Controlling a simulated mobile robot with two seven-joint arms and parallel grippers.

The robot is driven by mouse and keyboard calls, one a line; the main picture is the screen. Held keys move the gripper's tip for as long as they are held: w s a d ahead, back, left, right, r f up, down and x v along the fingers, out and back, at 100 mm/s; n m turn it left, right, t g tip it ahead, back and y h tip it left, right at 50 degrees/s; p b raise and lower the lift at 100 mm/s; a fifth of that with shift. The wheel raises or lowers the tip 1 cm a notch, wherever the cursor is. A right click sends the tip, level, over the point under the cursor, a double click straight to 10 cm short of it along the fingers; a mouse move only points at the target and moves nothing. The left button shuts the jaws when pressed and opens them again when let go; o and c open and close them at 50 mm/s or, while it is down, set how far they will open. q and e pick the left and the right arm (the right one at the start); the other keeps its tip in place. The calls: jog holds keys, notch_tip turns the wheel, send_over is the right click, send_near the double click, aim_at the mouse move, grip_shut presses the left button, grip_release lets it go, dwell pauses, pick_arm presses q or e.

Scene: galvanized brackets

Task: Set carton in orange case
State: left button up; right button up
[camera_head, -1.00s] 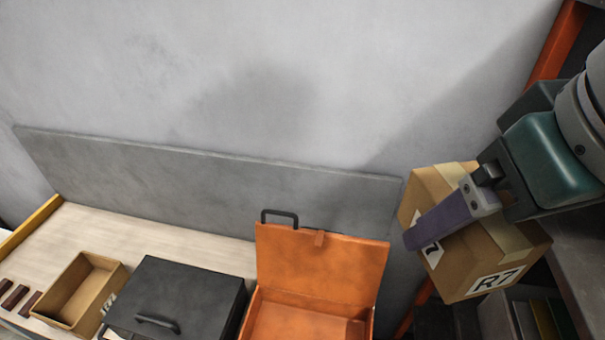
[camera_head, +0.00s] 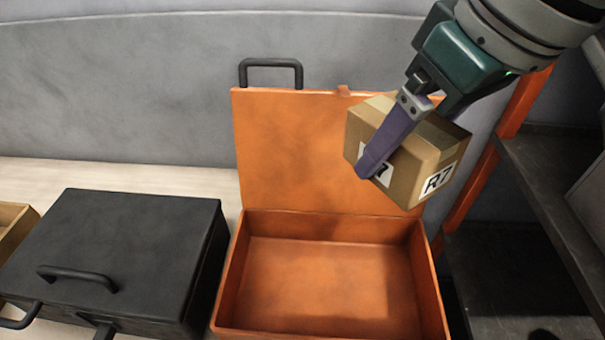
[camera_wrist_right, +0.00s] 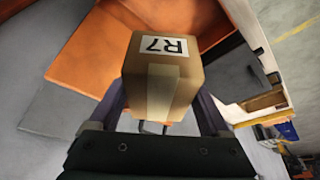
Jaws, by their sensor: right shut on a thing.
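The carton (camera_head: 401,166) is a brown cardboard box with tape and a white R7 label. My right gripper (camera_head: 392,140) is shut on it and holds it tilted in the air, in front of the right part of the orange case's raised lid. The carton also shows between the fingers in the right wrist view (camera_wrist_right: 160,85). The orange case (camera_head: 330,285) stands open on the bench, its lid (camera_head: 285,150) upright at the back. Its visible inside is empty. The carton is above the case's back right corner, apart from its floor. My left gripper is not in view.
A closed black case (camera_head: 130,240) stands left of the orange case, with a handle on its lid. Part of a tan box (camera_head: 12,228) is at the left edge. A dark shelf with an orange post (camera_head: 480,180) stands on the right.

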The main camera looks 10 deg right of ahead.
jog(key=n+b, duration=0.2)
jog(key=b, duration=1.2)
send_over(337, 287)
jog(key=s, duration=0.1)
notch_tip(337, 287, down, 16)
jog(key=shift+y, duration=0.4)
jog(key=f+b, duration=0.1)
jog(key=f, duration=0.4)
jog(key=f+b, duration=0.1)
jog(key=f, duration=0.4)
jog(key=f+b, duration=0.1)
jog(key=f, duration=0.4)
jog(key=shift+s+d+f, duration=0.2)
jog(key=shift+d, duration=0.15)
jog(key=shift+f+b, duration=0.8)
jog(key=shift+f, duration=1.2)
jog(key=shift+f, duration=0.15)
jog(key=o, duration=1.4)
jog(key=shift+p+v, duration=2.2)
jog(key=shift+v, duration=3.95)
